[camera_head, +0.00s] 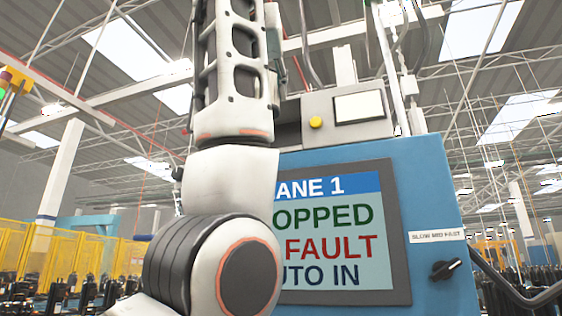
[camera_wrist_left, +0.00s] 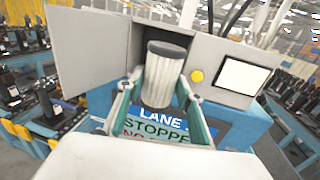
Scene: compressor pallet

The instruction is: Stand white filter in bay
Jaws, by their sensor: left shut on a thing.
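The white filter (camera_wrist_left: 163,78), a pale ribbed cylinder with dark end caps, is held between the fingers of my left gripper (camera_wrist_left: 160,84) in the left wrist view. The gripper is shut on it. The filter looks roughly upright, slightly tilted, in front of a grey housing (camera_wrist_left: 208,52) above the blue cabinet. A shaded recess shows behind the filter's top and appears to be the bay; I cannot tell whether the filter is inside it or touching it. In the head view my left arm rises past the cabinet, and the filter cannot be made out. My right gripper is not in view.
A flat grey panel (camera_wrist_left: 88,48), like an open door, stands left of the recess. A yellow button (camera_head: 316,123) and pale screen (camera_head: 358,106) are on the housing. The blue cabinet (camera_head: 425,185) carries a display (camera_head: 340,278) and black knob (camera_head: 446,269).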

